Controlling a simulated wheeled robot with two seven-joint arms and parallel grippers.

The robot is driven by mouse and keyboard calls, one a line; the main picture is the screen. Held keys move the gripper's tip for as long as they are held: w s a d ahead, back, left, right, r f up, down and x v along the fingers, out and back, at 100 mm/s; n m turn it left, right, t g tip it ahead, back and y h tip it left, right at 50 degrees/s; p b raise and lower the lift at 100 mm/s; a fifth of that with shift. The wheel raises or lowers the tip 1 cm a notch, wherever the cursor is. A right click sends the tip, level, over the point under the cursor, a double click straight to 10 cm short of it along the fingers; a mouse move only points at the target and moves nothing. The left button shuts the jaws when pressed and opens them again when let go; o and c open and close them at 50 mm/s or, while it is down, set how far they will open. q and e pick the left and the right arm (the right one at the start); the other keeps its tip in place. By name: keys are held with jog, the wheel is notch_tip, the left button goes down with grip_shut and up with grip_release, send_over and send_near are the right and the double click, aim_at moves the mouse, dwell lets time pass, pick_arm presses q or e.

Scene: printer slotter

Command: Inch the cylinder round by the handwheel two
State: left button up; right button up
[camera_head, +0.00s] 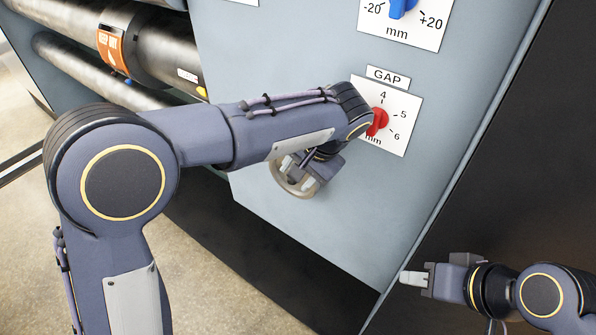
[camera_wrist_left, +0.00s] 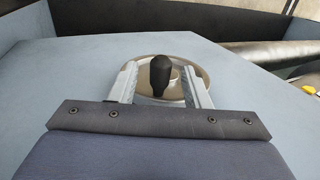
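The handwheel (camera_head: 281,178) is a beige ring on the lower part of the grey-blue panel, partly hidden by my left wrist. In the left wrist view the handwheel (camera_wrist_left: 200,70) shows with its black handle knob (camera_wrist_left: 160,76) pointing toward the camera. My left gripper (camera_head: 307,172) is at the wheel. Its fingers (camera_wrist_left: 160,88) are apart, one on each side of the knob, with visible gaps. Dark cylinders (camera_head: 160,45) lie at the upper left, one with an orange label. My right gripper (camera_head: 408,277) is at the lower right, away from the wheel; its finger opening is unclear.
Above the wheel are a red GAP knob (camera_head: 378,121) on its white scale plate (camera_head: 402,135) and a blue knob (camera_head: 401,6) on a mm scale. My left forearm passes close to the red knob. The panel's lower middle is bare. A dark surface lies to the right.

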aim_at(280, 162)
pick_arm(q)
jog(key=v, duration=0.7)
jog(key=shift+r, duration=0.35)
jog(key=shift+s+d, duration=0.1)
jog(key=shift+c, duration=0.4)
